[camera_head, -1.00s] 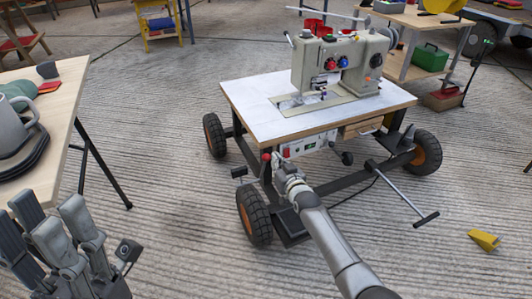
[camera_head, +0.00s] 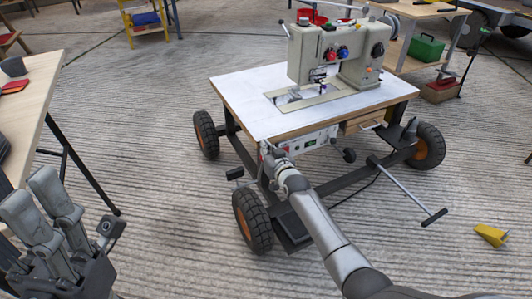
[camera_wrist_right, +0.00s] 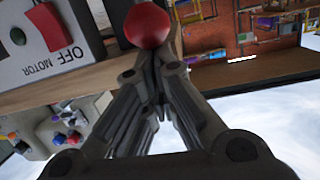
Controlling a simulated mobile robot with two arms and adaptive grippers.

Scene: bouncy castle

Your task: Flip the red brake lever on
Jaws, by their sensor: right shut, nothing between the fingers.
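The red ball knob (camera_wrist_right: 147,24) of the brake lever is large at the top of the right wrist view. My right gripper (camera_wrist_right: 148,58) is shut and empty, its tips right at the underside of the knob in that picture; I cannot tell whether they touch. In the head view my right gripper (camera_head: 271,152) is at the front left corner of the sewing machine cart (camera_head: 240,95), and the knob is hidden there. My left gripper (camera_head: 42,200) is at the lower left, away from the cart; its finger opening is unclear.
A panel (camera_wrist_right: 45,50) marked OFF MOTOR is beside the knob. The sewing machine (camera_head: 335,55) stands on the cart. The cart's front left wheel (camera_head: 252,220) is below my right arm. A wooden table (camera_head: 38,110) stands at left. A yellow wedge (camera_head: 491,235) lies on the floor at right.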

